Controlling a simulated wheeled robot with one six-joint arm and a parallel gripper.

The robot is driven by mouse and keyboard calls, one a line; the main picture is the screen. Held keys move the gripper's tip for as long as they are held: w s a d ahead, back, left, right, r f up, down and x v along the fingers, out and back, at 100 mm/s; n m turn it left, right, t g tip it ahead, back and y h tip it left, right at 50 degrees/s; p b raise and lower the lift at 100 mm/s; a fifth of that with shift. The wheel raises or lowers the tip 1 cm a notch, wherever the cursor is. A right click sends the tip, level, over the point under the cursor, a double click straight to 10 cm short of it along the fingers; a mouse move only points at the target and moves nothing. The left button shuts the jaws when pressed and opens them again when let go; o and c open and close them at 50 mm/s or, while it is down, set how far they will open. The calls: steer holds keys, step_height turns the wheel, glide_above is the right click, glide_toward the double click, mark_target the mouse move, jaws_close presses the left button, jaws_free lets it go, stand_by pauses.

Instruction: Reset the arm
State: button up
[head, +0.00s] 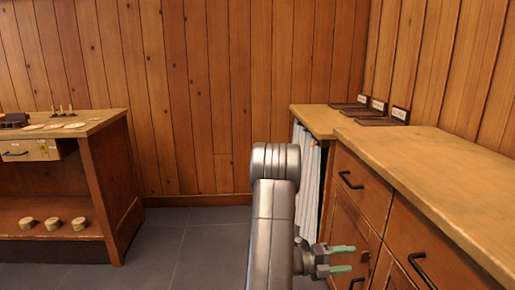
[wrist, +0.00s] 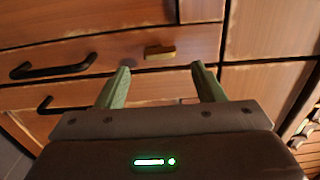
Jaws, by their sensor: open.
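My gripper (head: 343,258) is at the lower middle of the head view, in front of the right-hand wooden cabinet. Its two green fingers are apart with nothing between them. My arm reaches up from the bottom of the head view and bends down to the gripper. In the wrist view the open gripper (wrist: 160,84) faces the cabinet's drawer fronts (wrist: 190,45). A small brass-coloured piece (wrist: 160,52) on a drawer front shows beyond the gap between the fingers. I cannot tell how far the fingertips are from the wood.
Black drawer handles (head: 350,181) stick out of the cabinet beside my gripper. The long worktop (head: 430,170) is bare except for dark trays (head: 382,121) with labels at its far end. A workbench (head: 110,123) with round pieces stands at left. Grey floor (head: 190,245) lies open between.

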mark_target(361, 256)
steer(key=a+p, duration=0.2)
steer(key=a, duration=0.6)
steer(key=d+b, duration=0.4)
steer(key=d, duration=0.8)
steer(key=shift+w+d+f, duration=0.1)
steer(key=shift+w+d, duration=0.05)
steer(key=shift+d, duration=0.15)
steer(key=shift+d+r+n+p, duration=0.25)
steer(key=shift+n+p, duration=0.05)
steer(key=shift+p, duration=0.05)
steer(key=n+p, duration=0.3)
steer(key=shift+r, duration=0.2)
steer(key=n+p, duration=0.5)
steer(key=p, duration=0.2)
steer(key=shift+w+r+n, duration=0.1)
steer(key=shift+n, duration=0.2)
steer(key=n+p, duration=0.8)
steer(key=p, duration=0.2)
steer(key=shift+w+a+n+p, duration=0.1)
steer(key=shift+n+p, duration=0.2)
steer(key=shift+p, duration=0.05)
